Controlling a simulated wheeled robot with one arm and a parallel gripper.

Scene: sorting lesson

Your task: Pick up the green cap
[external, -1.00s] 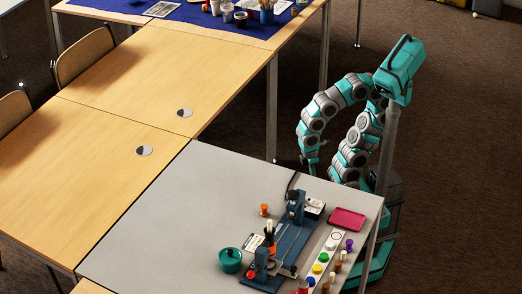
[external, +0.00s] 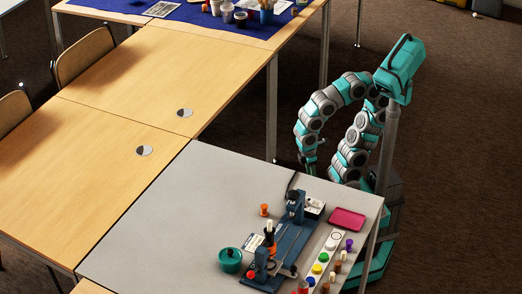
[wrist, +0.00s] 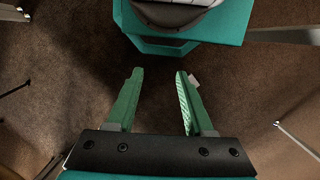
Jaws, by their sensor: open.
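The green cap (external: 323,257) appears to be the small green round piece in a row of coloured round pieces on a pale strip (external: 328,250) on the grey table; it is too small to make out well. My gripper (external: 310,171) hangs beyond the table's far edge, low and well away from the cap. In the wrist view my gripper (wrist: 160,74) is open, with two green fingers apart and nothing between them. The cap does not show in the wrist view, which looks down at brown carpet and my own base.
The table's left part is clear. Wooden tables (external: 120,100) adjoin it.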

